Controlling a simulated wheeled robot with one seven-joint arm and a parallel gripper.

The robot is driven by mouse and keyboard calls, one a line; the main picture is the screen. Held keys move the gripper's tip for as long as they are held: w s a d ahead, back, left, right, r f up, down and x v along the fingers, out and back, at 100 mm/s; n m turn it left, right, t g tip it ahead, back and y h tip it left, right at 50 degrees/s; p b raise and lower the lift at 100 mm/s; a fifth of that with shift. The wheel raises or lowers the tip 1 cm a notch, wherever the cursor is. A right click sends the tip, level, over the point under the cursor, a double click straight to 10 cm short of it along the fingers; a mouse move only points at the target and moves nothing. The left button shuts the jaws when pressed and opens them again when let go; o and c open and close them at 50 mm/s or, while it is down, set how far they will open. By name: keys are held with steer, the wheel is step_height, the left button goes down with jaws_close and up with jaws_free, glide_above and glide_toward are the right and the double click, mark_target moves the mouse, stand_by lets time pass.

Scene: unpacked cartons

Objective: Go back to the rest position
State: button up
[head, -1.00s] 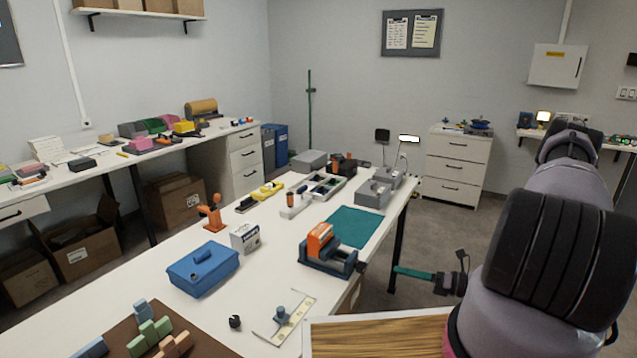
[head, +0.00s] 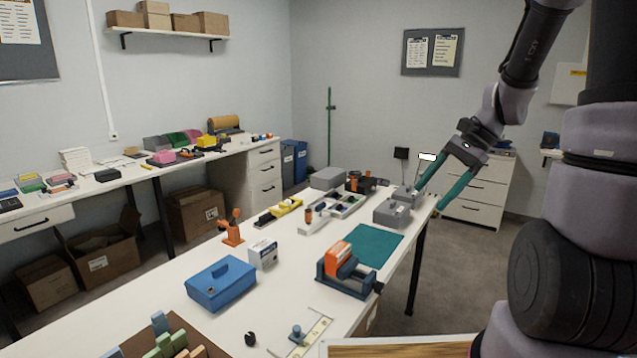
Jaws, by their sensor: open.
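My gripper (head: 430,198) is at the right of the head view, with its two teal fingers spread apart and nothing between them. It points down and to the left, in front of the drawer cabinet and by the far right end of the white table (head: 215,318). One finger overlaps the grey blocks (head: 392,212) in the picture; I cannot tell how far apart they are in depth. My arm rises from the lower right, goes out of the frame at the top and comes back down to the gripper.
On the table are a teal mat (head: 375,247), an orange and blue vise-like item (head: 345,272), a blue box (head: 221,284), a small white box (head: 263,254) and an orange figure (head: 233,228). A white drawer cabinet (head: 478,195) stands behind. Floor is clear right of the table.

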steer(key=s+r+n+t+h, duration=0.2)
steer(key=s+r, duration=0.3)
steer(key=r, duration=0.3)
steer(key=s+r+n+t+h, duration=0.3)
steer(key=s+r+n+t, duration=0.2)
steer(key=r, duration=0.4)
steer(key=shift+s+a+n, duration=0.25)
steer(key=shift+a+n, duration=0.05)
steer(key=shift+a, duration=0.05)
